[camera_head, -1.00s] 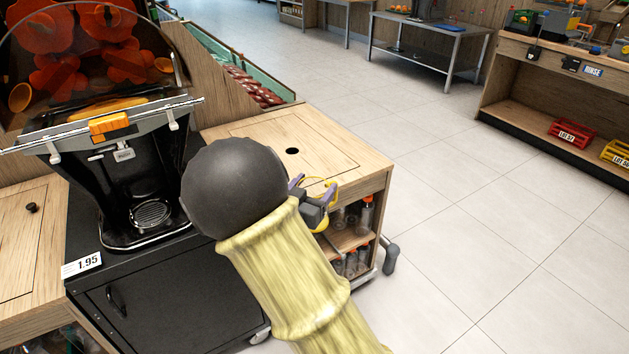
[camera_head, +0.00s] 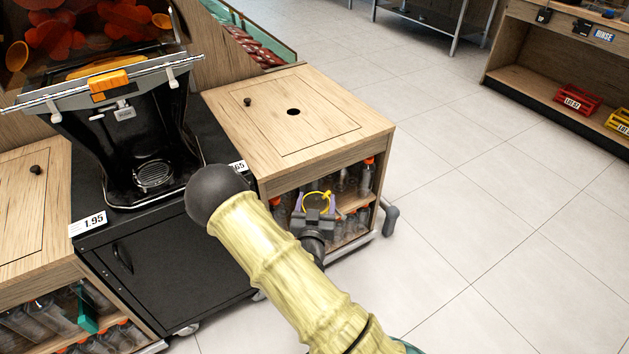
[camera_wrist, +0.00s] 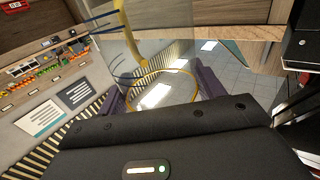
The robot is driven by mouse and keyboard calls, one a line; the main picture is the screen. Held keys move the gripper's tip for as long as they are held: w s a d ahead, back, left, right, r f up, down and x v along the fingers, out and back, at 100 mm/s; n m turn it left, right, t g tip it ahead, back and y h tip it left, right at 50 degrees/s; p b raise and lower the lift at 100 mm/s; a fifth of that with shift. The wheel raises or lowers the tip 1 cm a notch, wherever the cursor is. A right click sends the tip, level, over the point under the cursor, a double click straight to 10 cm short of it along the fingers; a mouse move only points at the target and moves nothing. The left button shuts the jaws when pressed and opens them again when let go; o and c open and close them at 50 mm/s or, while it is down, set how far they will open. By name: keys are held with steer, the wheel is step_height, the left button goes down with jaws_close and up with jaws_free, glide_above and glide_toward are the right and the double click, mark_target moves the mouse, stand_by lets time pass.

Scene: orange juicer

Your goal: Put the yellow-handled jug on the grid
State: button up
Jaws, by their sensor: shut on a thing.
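The clear jug with a yellow rim and handle (camera_head: 318,196) is between the purple fingers of my gripper (camera_head: 316,205), in front of the right cabinet's bottle shelves. In the wrist view its yellow rim (camera_wrist: 160,75) and upright yellow handle (camera_wrist: 126,38) show between the fingers (camera_wrist: 163,90). My gripper is shut on the jug. The jug's clear body is hard to make out. The round grid (camera_head: 154,175) lies bare at the foot of the black juicer (camera_head: 115,125), left of and above my gripper in the head view.
The wooden cabinet (camera_head: 345,120) with bottles on its shelves stands just behind the jug; its top is clear apart from a small knob. A black cabinet (camera_head: 170,255) carries the juicer and price tags. Open tiled floor lies to the right.

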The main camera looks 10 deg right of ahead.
steer(key=shift+s+f+y, duration=0.3)
steer(key=shift+f+y, duration=0.2)
steer(key=shift+f, duration=0.45)
